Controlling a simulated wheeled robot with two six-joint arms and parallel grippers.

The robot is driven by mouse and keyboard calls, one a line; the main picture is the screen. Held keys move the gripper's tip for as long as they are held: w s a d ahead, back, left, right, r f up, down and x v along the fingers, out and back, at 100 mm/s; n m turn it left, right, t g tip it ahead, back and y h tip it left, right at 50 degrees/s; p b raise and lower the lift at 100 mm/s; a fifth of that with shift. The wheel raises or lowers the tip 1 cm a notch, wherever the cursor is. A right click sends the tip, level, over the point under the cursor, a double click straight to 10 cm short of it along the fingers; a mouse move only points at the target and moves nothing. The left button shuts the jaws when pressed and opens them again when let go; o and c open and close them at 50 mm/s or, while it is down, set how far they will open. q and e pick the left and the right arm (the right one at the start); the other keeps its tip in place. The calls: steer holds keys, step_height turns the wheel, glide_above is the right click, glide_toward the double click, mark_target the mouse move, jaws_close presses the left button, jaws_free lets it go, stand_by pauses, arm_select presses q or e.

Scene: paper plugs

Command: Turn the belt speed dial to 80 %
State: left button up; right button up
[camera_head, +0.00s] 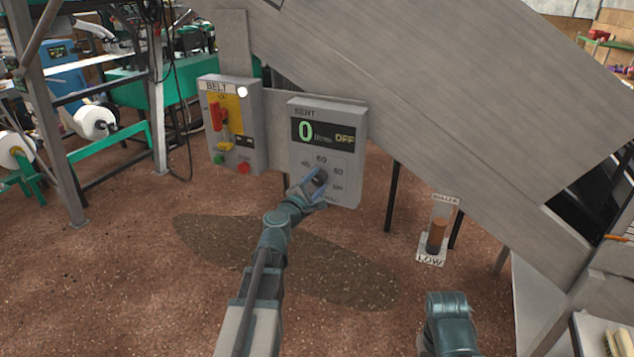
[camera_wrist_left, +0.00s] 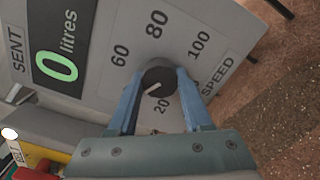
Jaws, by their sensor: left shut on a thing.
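The dark round speed dial (camera_wrist_left: 158,78) sits on the grey SENT box (camera_head: 327,150). My left gripper (camera_head: 318,178) is shut on it, with a blue finger on each side in the left wrist view (camera_wrist_left: 160,88). The dial's white pointer line faces the lower left in that view, toward the left finger, between the 20 and 60 marks. The 80 mark (camera_wrist_left: 156,24) is printed above the dial there. The mark behind the left finger is hidden. The display (camera_head: 323,133) reads 0 litres and OFF. My right gripper is out of view.
The BELT box (camera_head: 231,125), with a red handle, a green button and a red button, stands left of the SENT box. A large grey panel (camera_head: 440,75) slopes overhead.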

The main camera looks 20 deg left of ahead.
arm_select(q)
steer(key=shift+m, duration=0.3)
jaws_close()
steer(key=m, duration=1.1)
steer(key=shift+m, duration=0.4)
steer(key=m, duration=1.1)
steer(key=shift+s, duration=0.1)
steer(key=shift+m, duration=0.3)
steer(key=o, duration=1.3)
jaws_free()
steer(key=shift+c, duration=0.2)
